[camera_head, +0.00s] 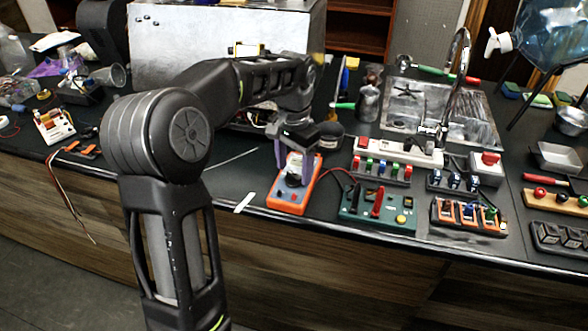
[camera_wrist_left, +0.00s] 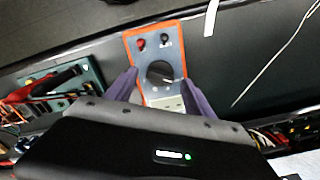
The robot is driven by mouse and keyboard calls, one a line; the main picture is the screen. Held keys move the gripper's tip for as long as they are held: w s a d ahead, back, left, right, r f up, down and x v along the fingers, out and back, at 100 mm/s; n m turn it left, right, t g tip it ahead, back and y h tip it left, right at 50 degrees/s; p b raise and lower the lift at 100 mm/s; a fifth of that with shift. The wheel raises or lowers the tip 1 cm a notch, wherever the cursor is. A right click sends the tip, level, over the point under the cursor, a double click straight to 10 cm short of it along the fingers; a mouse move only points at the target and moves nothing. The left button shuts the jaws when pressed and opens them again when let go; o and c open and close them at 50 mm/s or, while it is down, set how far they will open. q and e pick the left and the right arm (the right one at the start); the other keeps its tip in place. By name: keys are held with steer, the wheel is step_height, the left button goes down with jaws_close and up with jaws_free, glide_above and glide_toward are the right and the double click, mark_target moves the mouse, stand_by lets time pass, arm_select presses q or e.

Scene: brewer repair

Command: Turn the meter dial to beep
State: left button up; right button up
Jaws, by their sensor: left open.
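The meter (camera_head: 288,197) is a handheld unit with an orange rim and grey face, lying on the dark counter near its front edge. In the left wrist view the meter (camera_wrist_left: 146,42) shows its round black dial (camera_wrist_left: 160,74), two jacks at one end and a pale display partly hidden by my gripper. My left gripper (camera_head: 293,172) reaches down over the meter with its purple fingers apart. In the wrist view the fingers of the left gripper (camera_wrist_left: 158,86) stand on either side of the dial, with nothing clearly held. Contact with the dial cannot be told. My right gripper is not visible.
A green board (camera_head: 378,207) with red parts stands close right of the meter. A white power strip (camera_head: 398,150), switch blocks and a sink (camera_head: 400,103) lie beyond. A big metal box (camera_head: 215,45) stands behind my arm. Some counter left of the meter is clear.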

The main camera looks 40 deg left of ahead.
arm_select(q)
steer(key=shift+f, duration=0.6)
jaws_close()
stand_by(0.3)
